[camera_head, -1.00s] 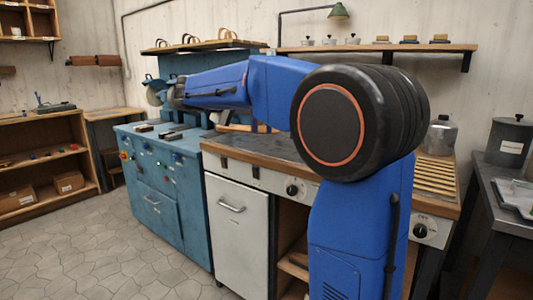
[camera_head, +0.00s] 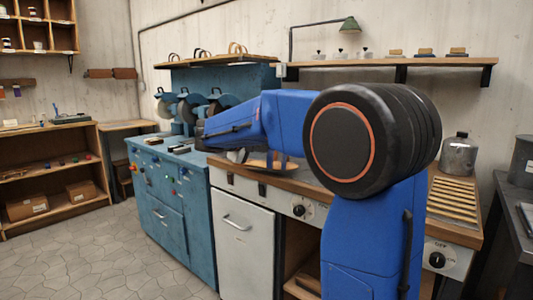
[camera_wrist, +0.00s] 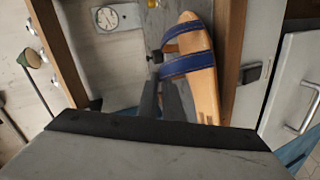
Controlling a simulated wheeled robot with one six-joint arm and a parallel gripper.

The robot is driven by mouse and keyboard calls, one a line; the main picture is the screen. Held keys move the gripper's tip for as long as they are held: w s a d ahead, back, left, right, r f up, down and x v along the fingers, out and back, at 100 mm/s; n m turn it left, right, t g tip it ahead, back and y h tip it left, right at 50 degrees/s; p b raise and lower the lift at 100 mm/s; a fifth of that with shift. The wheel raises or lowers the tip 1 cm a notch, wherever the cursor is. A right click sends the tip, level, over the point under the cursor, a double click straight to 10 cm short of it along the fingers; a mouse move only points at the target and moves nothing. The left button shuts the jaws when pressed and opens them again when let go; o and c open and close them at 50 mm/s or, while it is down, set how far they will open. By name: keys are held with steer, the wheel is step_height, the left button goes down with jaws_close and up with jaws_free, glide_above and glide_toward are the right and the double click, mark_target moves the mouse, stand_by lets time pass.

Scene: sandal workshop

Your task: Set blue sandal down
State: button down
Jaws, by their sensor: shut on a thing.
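The blue sandal (camera_wrist: 205,85) shows in the wrist view, with a tan sole and two dark blue straps. My gripper (camera_wrist: 165,75) is shut on it; a dark finger lies along its left side. The sandal is over the grey worktop of the bench (camera_wrist: 130,70), and I cannot tell whether it touches it. In the head view a tan part of the sandal (camera_head: 262,164) shows under my blue arm, close to the bench's front edge. My arm hides most of my gripper there.
A blue machine cabinet (camera_head: 170,205) with dark round wheels (camera_head: 190,107) stands left of the bench. A slatted rack (camera_head: 453,200) and a metal canister (camera_head: 458,157) are at the bench's right end. A gauge (camera_wrist: 106,17) shows in the wrist view. A wall shelf (camera_head: 400,62) hangs above.

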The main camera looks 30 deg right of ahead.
steer(key=shift+f, duration=0.9)
steer(key=shift+f, duration=0.3)
steer(key=c, duration=1.9)
jaws_free()
steer(key=shift+r, duration=0.2)
steer(key=shift+a+r, duration=0.2)
steer(key=shift+a, duration=0.1)
steer(key=v, duration=1.1)
steer(key=shift+s+a+r, duration=0.1)
steer(key=shift+s+a, duration=0.05)
steer(key=shift+s, duration=0.05)
